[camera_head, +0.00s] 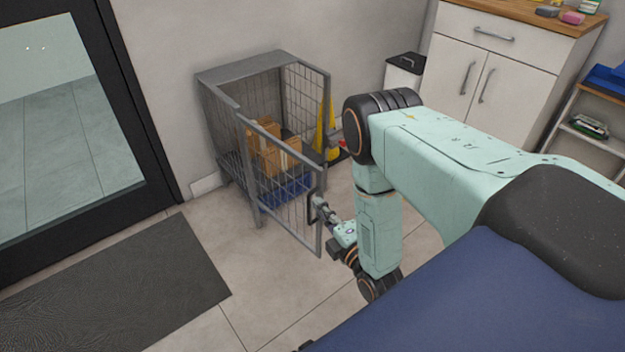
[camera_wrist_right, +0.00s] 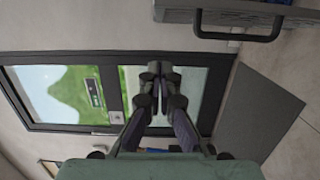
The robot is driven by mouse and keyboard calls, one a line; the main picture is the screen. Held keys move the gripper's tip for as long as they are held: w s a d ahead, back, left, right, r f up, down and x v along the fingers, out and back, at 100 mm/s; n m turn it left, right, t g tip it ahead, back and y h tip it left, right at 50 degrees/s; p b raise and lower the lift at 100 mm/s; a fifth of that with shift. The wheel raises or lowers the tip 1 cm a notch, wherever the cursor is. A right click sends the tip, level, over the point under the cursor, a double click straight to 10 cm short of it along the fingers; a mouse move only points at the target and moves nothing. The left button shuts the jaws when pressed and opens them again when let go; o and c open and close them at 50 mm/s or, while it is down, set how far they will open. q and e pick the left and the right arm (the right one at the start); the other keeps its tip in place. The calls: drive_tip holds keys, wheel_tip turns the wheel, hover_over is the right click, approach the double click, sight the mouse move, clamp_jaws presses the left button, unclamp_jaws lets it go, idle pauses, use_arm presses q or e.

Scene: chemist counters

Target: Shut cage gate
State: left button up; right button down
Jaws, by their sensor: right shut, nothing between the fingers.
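The wire cage (camera_head: 262,66) stands against the back wall. Its grey mesh gate (camera_head: 288,241) stands open, swung out towards me from the cage front. My right gripper (camera_head: 320,206) is shut and empty beside the gate's free edge, by its dark handle. In the head view I cannot tell whether it touches the gate. In the right wrist view the closed fingertips (camera_wrist_right: 153,75) appear apart from the dark gate handle (camera_wrist_right: 238,35), which is at the upper right. My left gripper is not in view.
Cardboard boxes (camera_head: 264,155) and something blue (camera_head: 285,190) are inside the cage. A yellow floor sign (camera_head: 323,128) and a bin (camera_head: 404,75) stand right of it. A glass door (camera_head: 65,125) and dark mat (camera_head: 115,285) are left. White cabinets (camera_head: 495,65) are at the back right.

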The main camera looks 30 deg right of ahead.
sight(312, 192)
drive_tip(key=w+d+b, duration=0.1)
drive_tip(key=w, duration=0.2)
drive_tip(key=w+d+b, duration=0.1)
drive_tip(key=w+b, duration=0.1)
drive_tip(key=w, duration=0.1)
drive_tip(key=w+d+b, duration=0.1)
drive_tip(key=w, duration=0.2)
drive_tip(key=shift+w+d, duration=0.35)
drive_tip(key=shift+d, duration=0.3)
drive_tip(key=shift+d, duration=0.15)
